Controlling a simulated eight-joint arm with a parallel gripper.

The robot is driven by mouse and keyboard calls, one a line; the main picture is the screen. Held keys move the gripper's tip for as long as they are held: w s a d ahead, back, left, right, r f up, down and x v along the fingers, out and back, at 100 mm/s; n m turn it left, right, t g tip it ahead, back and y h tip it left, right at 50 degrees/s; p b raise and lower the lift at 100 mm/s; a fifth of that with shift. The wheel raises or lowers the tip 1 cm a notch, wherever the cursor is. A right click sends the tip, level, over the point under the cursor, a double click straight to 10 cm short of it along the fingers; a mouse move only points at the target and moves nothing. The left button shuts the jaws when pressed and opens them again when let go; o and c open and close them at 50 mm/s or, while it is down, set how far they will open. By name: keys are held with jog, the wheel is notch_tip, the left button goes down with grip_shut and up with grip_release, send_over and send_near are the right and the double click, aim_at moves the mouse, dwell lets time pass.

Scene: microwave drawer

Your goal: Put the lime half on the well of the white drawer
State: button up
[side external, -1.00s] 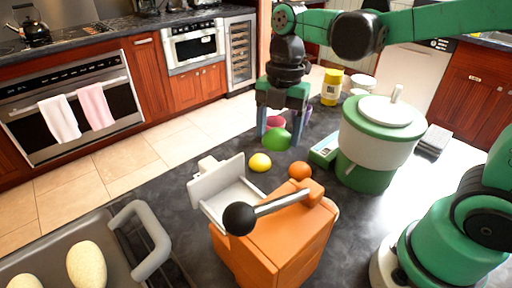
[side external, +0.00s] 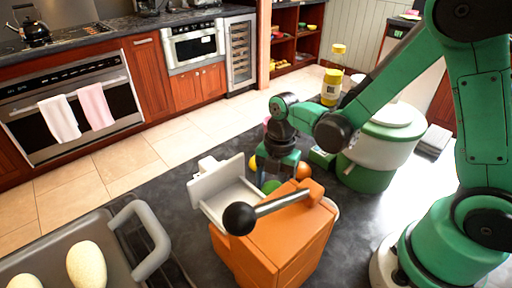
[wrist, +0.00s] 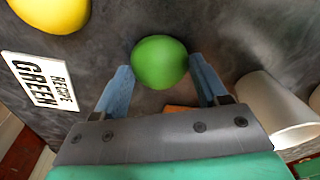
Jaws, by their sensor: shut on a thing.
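The green lime half (wrist: 160,62) is between the two blue fingers of my gripper (wrist: 164,80) in the wrist view, and the gripper is shut on it. In the side external view the lime half (side external: 270,187) shows low between the fingers of my gripper (side external: 273,174), partly hidden behind the white drawer's edge and the lever. The white drawer (side external: 214,182) stands open at the left of the orange box (side external: 272,245). My gripper is just behind and to the right of the drawer's well (side external: 232,200), not visibly over it.
A black-knobbed lever (side external: 240,218) reaches across the orange box. An orange fruit (side external: 303,170) and a partly hidden yellow fruit (side external: 254,164) are near my gripper. A green-and-white pot (side external: 380,140) stands to the right. A grey tray (side external: 100,235) lies at front left.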

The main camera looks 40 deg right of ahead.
aim_at(275, 184)
jog(key=shift+f, duration=0.1)
jog(key=o, duration=1.3)
jog(key=shift+c, duration=0.2)
jog(key=r, duration=0.5)
jog(key=shift+w+d, duration=0.15)
jog(key=shift+d, duration=0.1)
jog(key=shift+r, duration=0.25)
jog(key=r+m+t, duration=0.1)
jog(key=m, duration=0.1)
jog(key=r+m, duration=0.1)
jog(key=m, duration=0.1)
jog(key=s+d+r+m+t, duration=0.1)
jog(key=m, duration=0.2)
jog(key=shift+r+t, duration=0.3)
jog(key=r+m+t, duration=0.1)
jog(key=m, duration=0.2)
jog(key=s+r+m+t, duration=0.1)
jog(key=m, duration=0.2)
jog(key=d+r+m+t+h, duration=0.1)
jog(key=m, duration=0.3)
jog(key=shift+s+d+r, duration=0.1)
jog(key=shift+s, duration=0.15)
jog(key=shift+o, duration=0.2)
jog(key=m, duration=0.1)
jog(key=m+t, duration=0.1)
jog(key=m, duration=0.1)
jog(key=r+m+t, duration=0.1)
jog(key=m, duration=0.1)
jog(key=shift+s+d, duration=0.25)
jog(key=shift+s, duration=0.1)
